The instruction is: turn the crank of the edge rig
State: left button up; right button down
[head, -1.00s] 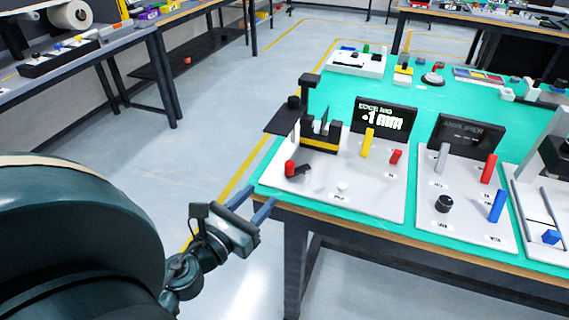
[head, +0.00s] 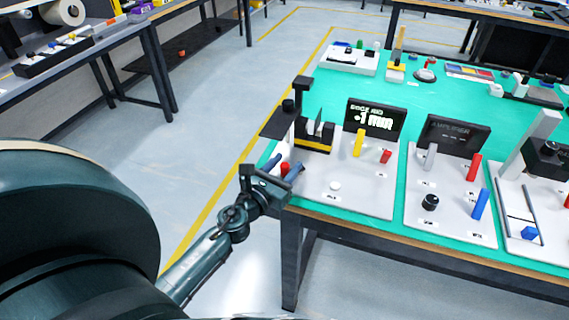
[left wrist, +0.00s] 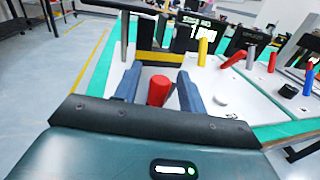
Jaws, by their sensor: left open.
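My left gripper (head: 283,166) is open at the board's front left corner. Its two blue fingers stand on either side of the red knob, apart from it as far as I can see. The crank arm is mostly hidden. My right gripper is not in view.
A yellow lever (head: 359,143), a red lever (head: 385,156) and a white button (head: 335,186) sit on the same board. A black and yellow fixture (head: 314,136) with a post stands behind the crank. A second rig board (head: 450,215) lies to the right. Floor left of the table is clear.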

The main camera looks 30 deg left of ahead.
pick_arm(q)
jog(key=shift+c, duration=0.2)
grip_shut()
dwell(0.3)
jog(key=shift+h, duration=0.3)
